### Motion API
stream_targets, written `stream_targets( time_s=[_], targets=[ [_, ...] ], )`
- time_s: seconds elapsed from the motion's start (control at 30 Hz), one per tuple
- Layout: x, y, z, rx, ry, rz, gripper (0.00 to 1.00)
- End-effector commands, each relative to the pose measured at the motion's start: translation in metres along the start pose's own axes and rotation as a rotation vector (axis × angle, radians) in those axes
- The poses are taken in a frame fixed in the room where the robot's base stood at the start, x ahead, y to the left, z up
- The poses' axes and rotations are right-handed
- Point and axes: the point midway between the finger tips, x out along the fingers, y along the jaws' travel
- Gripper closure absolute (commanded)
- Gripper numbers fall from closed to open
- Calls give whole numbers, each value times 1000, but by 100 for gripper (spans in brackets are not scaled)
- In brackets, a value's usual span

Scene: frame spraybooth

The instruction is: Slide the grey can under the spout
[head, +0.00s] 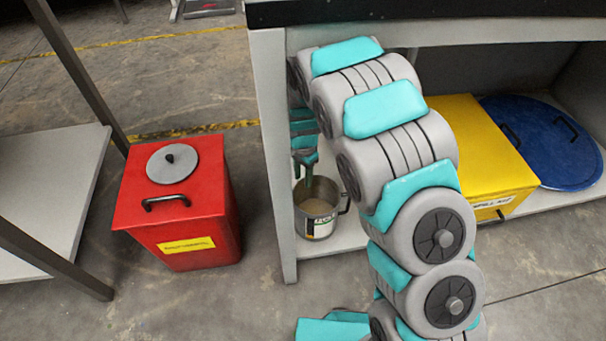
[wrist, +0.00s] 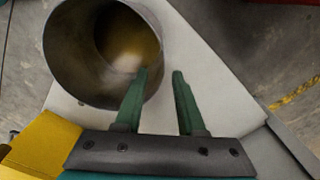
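The grey can (head: 318,224) stands upright on the low shelf under the bench, with a label on its side and a handle at its right. In the wrist view the can (wrist: 68,65) is open-topped, with a tan inside. My gripper (wrist: 160,72) is open, its two green fingers apart. The left finger overlaps the can's right rim and the right finger is outside it; I cannot tell whether either touches. In the head view my gripper (head: 308,181) comes down at the can's rim, partly hidden by the bench leg. I cannot make out a spout.
A yellow box (head: 475,150) and a round blue lid (head: 545,140) are on the shelf to the right. A bench leg (head: 275,170) stands left of the can. A red bin (head: 180,215) with a grey lid is on the floor farther left.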

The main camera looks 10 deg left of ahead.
Motion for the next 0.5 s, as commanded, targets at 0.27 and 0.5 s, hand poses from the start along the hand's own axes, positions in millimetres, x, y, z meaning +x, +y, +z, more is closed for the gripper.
stream_targets(
  time_s=[0.27, 0.5],
  targets=[
    [10, 0, 0, 0, -1, 2, 61],
    [43, 1, 1, 0, -2, 3, 61]
  ],
)
